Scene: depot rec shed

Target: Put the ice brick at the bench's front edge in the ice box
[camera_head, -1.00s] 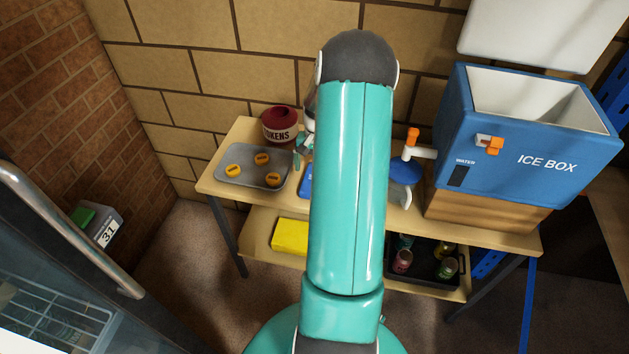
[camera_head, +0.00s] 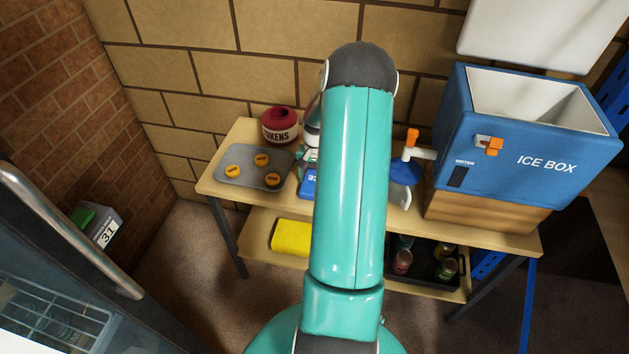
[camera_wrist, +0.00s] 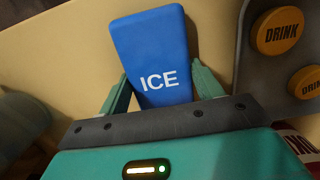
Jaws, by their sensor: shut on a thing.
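The blue ice brick (camera_wrist: 150,50), marked ICE, lies between the two fingers of my gripper (camera_wrist: 160,88) in the wrist view. My gripper is shut on it, at the end with the lettering. In the head view a small part of the ice brick (camera_head: 308,184) shows at the bench, left of my arm; my arm hides the rest. The blue ice box (camera_head: 545,150) stands on a wooden block at the bench's right end. It is open at the top, with a pale inside.
A grey tray (camera_head: 235,182) with several orange tokens and a red TOKENS pot (camera_head: 281,125) sit left of the brick. An orange-handled tap (camera_head: 411,142) sticks out left of the ice box. A white panel (camera_head: 540,30) is behind it.

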